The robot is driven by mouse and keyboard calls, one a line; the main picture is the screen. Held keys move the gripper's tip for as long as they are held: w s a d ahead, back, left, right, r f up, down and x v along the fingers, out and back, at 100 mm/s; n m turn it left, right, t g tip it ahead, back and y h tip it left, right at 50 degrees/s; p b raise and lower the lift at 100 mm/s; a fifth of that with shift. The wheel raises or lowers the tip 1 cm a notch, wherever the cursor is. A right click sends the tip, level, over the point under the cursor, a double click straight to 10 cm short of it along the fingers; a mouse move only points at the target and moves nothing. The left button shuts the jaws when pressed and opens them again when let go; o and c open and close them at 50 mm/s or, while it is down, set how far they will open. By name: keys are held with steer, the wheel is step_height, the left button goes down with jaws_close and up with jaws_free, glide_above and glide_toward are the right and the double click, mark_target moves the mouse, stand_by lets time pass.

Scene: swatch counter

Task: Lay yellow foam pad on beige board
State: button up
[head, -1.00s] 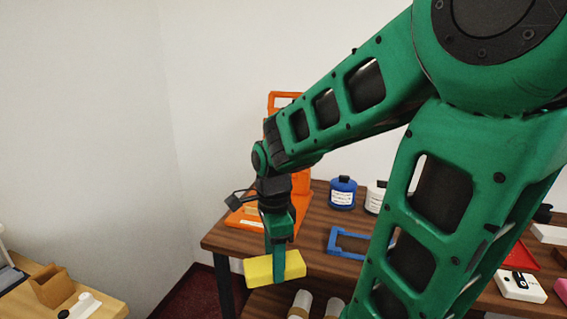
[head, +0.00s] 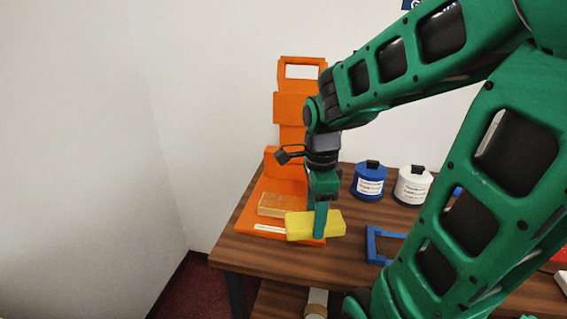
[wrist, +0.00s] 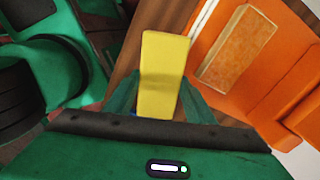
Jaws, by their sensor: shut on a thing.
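The yellow foam pad (head: 300,226) is a rectangular block, held clear of the table. My gripper (head: 320,232) is shut on it, with a finger on its near side. In the wrist view the yellow foam pad (wrist: 165,70) stands out between the two green fingers. The beige board (head: 285,204) is a small tan slab on the base of an orange stand, just left of and behind the pad. In the wrist view the beige board (wrist: 224,46) lies right of the pad, apart from it, with nothing on it.
The orange stand (head: 300,108) rises behind the board. A white strip (head: 269,228) lies at its base's front. A blue bottle (head: 369,182), a white bottle (head: 412,186) and a blue frame (head: 381,246) stand to the right on the wooden table (head: 277,255).

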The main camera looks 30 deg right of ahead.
steer(key=w+d+r+m, duration=0.1)
steer(key=w+r+m, duration=0.45)
steer(key=w, duration=0.85)
steer(key=shift+n, duration=0.95)
steer(key=shift+w+d+f, duration=0.1)
steer(key=shift+w+f, duration=0.05)
steer(key=shift+f, duration=3.05)
steer(key=shift+f, duration=0.55)
steer(key=o, duration=1.1)
steer(key=shift+r, duration=0.1)
step_height(320, 180, up, 11)
steer(key=s+d+n, duration=0.1)
steer(key=s+n, duration=0.2)
steer(key=s, duration=0.1)
steer(key=s+d+f+n, duration=0.1)
steer(key=s+n, duration=0.3)
steer(key=s, duration=0.1)
steer(key=s+d+f+n, duration=0.1)
steer(key=s+n, duration=0.2)
steer(key=s, duration=0.1)
steer(key=shift+s+f, duration=0.15)
steer(key=shift+f, duration=0.1)
steer(key=s+f+n, duration=0.4)
steer(key=s+n, duration=0.6)
steer(key=s, duration=0.1)
steer(key=shift+s+d+f+n, duration=0.15)
steer(key=shift+s+f+n, duration=0.15)
steer(key=shift+s+f, duration=0.05)
